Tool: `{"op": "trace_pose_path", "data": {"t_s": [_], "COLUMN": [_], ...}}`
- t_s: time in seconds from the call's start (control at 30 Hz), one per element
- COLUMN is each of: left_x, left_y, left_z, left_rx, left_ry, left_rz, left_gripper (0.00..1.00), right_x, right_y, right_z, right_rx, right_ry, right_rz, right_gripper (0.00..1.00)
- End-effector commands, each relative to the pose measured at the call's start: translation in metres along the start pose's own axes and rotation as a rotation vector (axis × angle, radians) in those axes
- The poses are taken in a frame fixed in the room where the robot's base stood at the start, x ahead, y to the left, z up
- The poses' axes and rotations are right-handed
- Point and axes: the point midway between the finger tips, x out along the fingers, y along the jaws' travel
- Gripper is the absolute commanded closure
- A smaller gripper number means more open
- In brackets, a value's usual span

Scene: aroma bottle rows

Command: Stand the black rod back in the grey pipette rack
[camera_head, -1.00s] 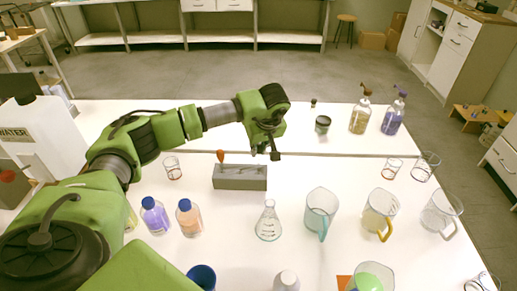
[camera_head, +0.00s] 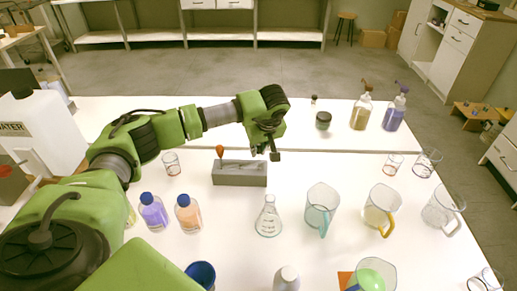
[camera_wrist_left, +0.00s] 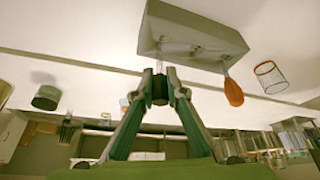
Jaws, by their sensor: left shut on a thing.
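The grey pipette rack (camera_head: 240,180) stands on the white table, below my left gripper in the head view. My left gripper (camera_head: 265,151) is over its right end. In the left wrist view, the gripper fingertips (camera_wrist_left: 160,92) are closed on a short dark piece, the black rod (camera_wrist_left: 159,88). A pale thin section shows between this piece and the rack (camera_wrist_left: 205,32); I cannot tell if the rod touches the rack. An orange-tipped tool (camera_wrist_left: 232,90) stands at the rack's other end; its tip also shows in the head view (camera_head: 220,151). My right gripper is not seen.
A small glass (camera_head: 172,163) stands left of the rack. A purple bottle (camera_head: 153,211), an orange bottle (camera_head: 188,213), a conical flask (camera_head: 268,217) and a jug (camera_head: 320,211) stand in front. A dark jar (camera_head: 323,121) is behind right.

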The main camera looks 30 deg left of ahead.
Motion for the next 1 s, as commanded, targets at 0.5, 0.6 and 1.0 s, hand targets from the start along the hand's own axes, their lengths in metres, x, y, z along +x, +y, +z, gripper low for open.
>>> {"op": "trace_pose_path", "data": {"t_s": [0.5, 0.6, 1.0], "left_x": [0.0, 0.0, -0.018], "left_y": [0.0, 0.0, 0.0], "left_z": [0.0, 0.0, -0.001], "left_rx": [0.0, 0.0, -0.001], "left_ry": [0.0, 0.0, 0.0], "left_rz": [0.0, 0.0, 0.0], "left_gripper": [0.68, 0.68, 0.68], "right_x": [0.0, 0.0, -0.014], "right_y": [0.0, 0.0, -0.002], "right_z": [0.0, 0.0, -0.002], "right_rx": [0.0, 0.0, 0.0], "right_ry": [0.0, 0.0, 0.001], "right_rz": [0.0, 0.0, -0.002], "right_gripper": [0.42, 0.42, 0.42]}}
